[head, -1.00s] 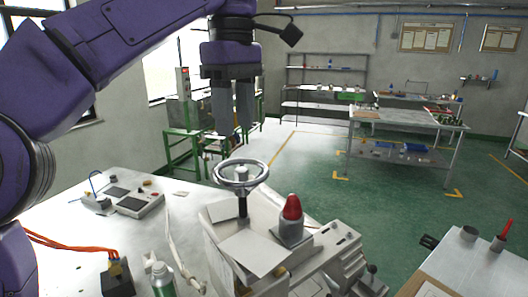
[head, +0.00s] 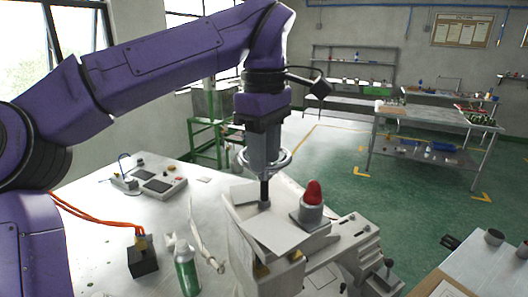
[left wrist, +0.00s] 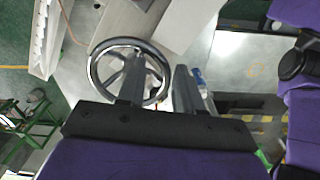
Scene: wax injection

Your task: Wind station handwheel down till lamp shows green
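The station handwheel (head: 287,163) is a bright metal ring on a dark upright shaft (head: 265,192). It also shows in the left wrist view (left wrist: 94,72), spokes visible. The lamp (head: 313,192) is a red dome on a grey base beside the wheel. My left gripper (head: 262,168) points down at the wheel from above, hiding much of it. In the left wrist view its fingers (left wrist: 158,65) stand apart, one over the wheel's inside and one outside the rim. The rim runs between them; I see no clear contact. My right gripper is out of view.
The wheel's pale machine stands on a white table (head: 95,215). Another bench (head: 460,275) is at the lower right.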

